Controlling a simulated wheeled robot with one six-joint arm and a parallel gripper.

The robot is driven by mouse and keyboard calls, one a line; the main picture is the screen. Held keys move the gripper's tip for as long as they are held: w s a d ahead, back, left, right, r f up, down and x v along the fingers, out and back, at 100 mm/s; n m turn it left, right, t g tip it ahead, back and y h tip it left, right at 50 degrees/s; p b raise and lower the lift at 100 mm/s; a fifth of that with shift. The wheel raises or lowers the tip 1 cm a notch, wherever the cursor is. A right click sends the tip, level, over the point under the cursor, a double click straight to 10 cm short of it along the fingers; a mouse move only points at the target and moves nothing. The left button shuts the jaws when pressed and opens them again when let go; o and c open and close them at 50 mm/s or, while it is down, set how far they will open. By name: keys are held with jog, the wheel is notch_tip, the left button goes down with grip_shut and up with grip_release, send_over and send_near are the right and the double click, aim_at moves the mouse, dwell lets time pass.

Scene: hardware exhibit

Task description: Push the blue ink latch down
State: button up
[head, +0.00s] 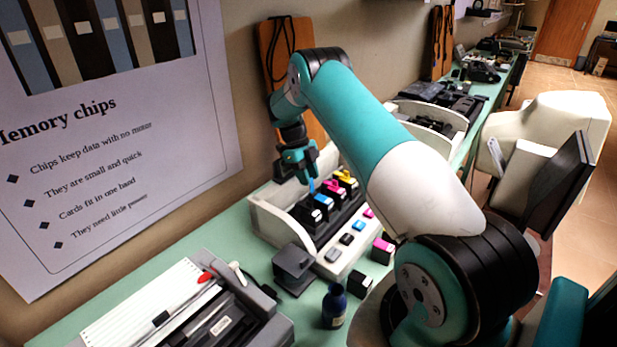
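The blue ink latch (322,201) sits on a black cartridge in a pale ink unit (262,222) on the green bench. A thin blue piece stands up at its back, near my gripper; I cannot tell whether it is part of the latch. Magenta (333,187) and yellow (345,177) latches stand in the same row, behind and to the right. My gripper (304,178) points down just above and to the left of the blue latch. Its fingertips are small and dark, so I cannot tell whether they touch the latch or are open.
A dark grey block (293,265), a loose magenta-topped cartridge (382,249), a black cartridge (359,282) and a dark blue bottle (334,306) stand in front of the unit. A printer-like device (190,310) lies at left. A wall poster (110,150) is behind.

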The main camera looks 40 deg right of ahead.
grip_shut()
